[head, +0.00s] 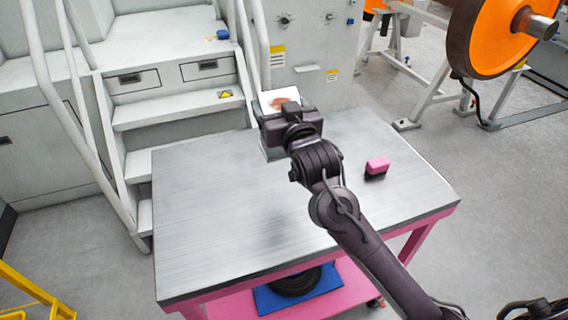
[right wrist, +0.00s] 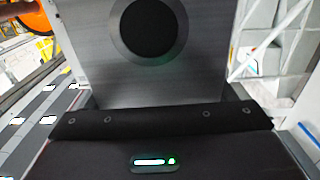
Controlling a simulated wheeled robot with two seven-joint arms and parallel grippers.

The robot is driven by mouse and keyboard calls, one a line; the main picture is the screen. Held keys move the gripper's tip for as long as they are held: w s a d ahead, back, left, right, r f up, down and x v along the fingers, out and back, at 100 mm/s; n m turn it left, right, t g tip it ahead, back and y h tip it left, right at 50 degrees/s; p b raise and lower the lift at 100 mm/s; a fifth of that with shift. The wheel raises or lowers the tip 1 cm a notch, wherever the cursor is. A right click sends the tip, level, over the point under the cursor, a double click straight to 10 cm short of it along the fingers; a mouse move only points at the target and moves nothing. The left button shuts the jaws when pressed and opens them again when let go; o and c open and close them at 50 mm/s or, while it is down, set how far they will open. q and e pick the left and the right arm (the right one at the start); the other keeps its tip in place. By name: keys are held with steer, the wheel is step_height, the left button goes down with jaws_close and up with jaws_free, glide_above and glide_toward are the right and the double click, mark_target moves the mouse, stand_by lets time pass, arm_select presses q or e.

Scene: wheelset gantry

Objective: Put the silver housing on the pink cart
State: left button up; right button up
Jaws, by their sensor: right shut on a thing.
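The silver housing (right wrist: 207,62) fills the upper middle of the right wrist view, a brushed metal block with a dark round opening. In the head view it shows partly (head: 268,101), with a bright face bearing a reddish patch. My right gripper (head: 291,112) is shut on it and hides much of it. My left gripper is not in view.
A small pink-and-black block (head: 377,166) lies on the cart top, right of my arm. Much of the top's left side is clear. A blue mat (head: 262,298) with a black round part is on the lower shelf. White steps (head: 170,112) stand behind, left.

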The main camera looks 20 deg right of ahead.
step_height(320, 180, down, 10)
steer(key=shift+s+r+p, duration=0.1)
steer(key=shift+p, duration=0.3)
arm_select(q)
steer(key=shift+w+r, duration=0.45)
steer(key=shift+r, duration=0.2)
arm_select(e)
step_height(320, 180, down, 5)
steer(key=shift+f, duration=0.2)
steer(key=shift+f, duration=0.15)
steer(key=o, duration=1.4)
steer(key=shift+o, duration=0.2)
